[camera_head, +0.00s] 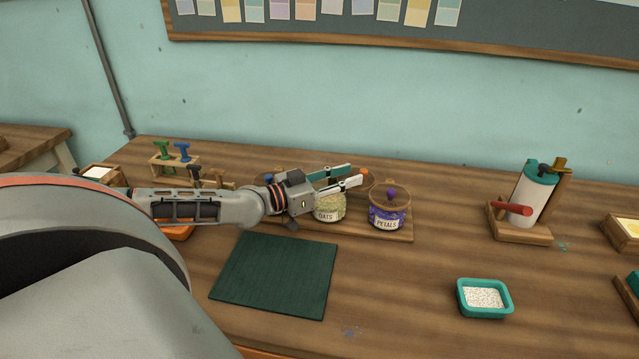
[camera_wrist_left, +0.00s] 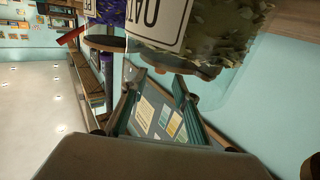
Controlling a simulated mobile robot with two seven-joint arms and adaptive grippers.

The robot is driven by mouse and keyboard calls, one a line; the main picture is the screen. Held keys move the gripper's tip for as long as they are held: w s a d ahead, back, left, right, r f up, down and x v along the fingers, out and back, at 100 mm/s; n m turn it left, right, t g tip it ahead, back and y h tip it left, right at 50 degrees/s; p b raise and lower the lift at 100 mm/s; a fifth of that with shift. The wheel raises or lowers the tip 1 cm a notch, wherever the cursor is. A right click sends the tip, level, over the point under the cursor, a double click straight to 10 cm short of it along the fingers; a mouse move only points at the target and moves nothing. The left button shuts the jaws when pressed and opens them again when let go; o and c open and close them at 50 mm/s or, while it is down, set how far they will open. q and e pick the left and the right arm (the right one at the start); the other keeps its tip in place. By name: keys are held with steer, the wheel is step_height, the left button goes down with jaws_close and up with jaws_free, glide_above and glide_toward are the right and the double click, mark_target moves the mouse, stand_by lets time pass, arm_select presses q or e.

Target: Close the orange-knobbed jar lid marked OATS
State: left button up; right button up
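The OATS jar (camera_head: 327,212) is clear glass with pale flakes and a white label, on a wooden board. Its label (camera_wrist_left: 157,22) and flakes (camera_wrist_left: 228,30) fill the top of the left wrist view. An orange knob (camera_head: 363,173) shows just past my left fingertips. The wooden lid is largely hidden behind the fingers, so I cannot tell its exact angle. My left gripper (camera_head: 353,174) is open above the OATS jar, its two fingers apart. In the left wrist view the fingers (camera_wrist_left: 155,92) have nothing visibly held between them. My right gripper is not in view.
The PETALS jar (camera_head: 387,216) with a purple knob (camera_head: 391,193) stands close on the right. Another jar behind my wrist is mostly hidden. A dark green mat (camera_head: 275,274) lies in front, a teal dish (camera_head: 484,298) at right, and a roll stand (camera_head: 532,200) farther back.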

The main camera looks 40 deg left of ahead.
arm_select(q)
steer(key=v, duration=0.9)
steer(key=shift+r, duration=0.15)
